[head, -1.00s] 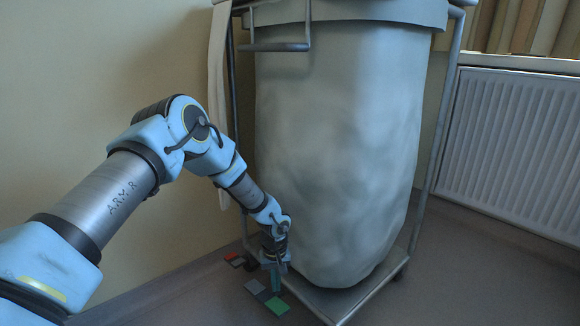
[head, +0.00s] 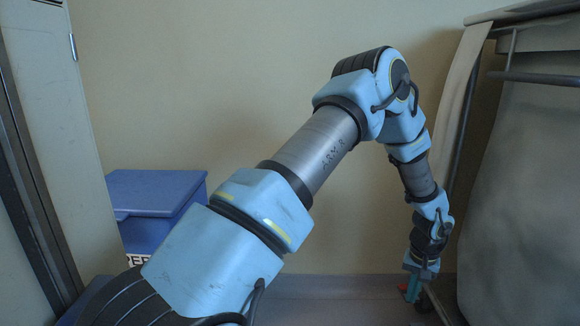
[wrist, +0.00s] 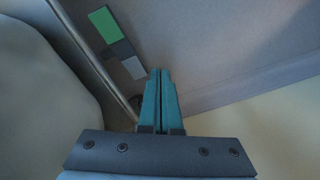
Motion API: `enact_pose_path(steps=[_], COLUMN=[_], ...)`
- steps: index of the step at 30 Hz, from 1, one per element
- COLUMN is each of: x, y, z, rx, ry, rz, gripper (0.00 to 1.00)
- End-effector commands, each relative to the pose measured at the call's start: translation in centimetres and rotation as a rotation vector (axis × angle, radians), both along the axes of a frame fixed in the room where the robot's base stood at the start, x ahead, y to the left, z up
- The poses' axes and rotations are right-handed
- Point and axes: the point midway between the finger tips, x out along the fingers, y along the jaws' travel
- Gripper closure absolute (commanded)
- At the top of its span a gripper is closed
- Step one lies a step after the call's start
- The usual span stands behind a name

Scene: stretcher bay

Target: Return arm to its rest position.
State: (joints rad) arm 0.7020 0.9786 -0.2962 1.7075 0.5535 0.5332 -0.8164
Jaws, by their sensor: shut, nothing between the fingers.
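My arm reaches across the head view, bent at the elbow and pointing down at its end. My gripper (head: 412,292) hangs low beside the bagged cart at the right of the head view. In the wrist view its two teal fingers (wrist: 162,72) lie together, with nothing visible between them. The fingertips point toward the floor (wrist: 230,60). How far they are above it I cannot tell.
A cart with a big grey bag (head: 525,190) stands close to the right of my gripper. A green flat piece (wrist: 103,23) and a light grey one (wrist: 133,68) lie on the floor. A blue bin (head: 155,205) stands by the wall at left, behind my arm.

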Motion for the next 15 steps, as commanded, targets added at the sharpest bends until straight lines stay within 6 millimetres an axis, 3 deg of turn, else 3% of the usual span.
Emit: enact_pose_path(steps=[1, 7, 11, 15], x=[1.6, 4.8, 5.3, 4.4], y=[2.5, 12.2, 18.8, 25.7], z=[2.4, 9.5, 13.5, 17.3], rx=[0.0, 0.006, 0.005, -0.003], ry=[-0.01, -0.031, -0.043, -0.058], rz=[0.021, 0.091, 0.148, 0.22], gripper=[1.0, 1.0, 1.0, 1.0])
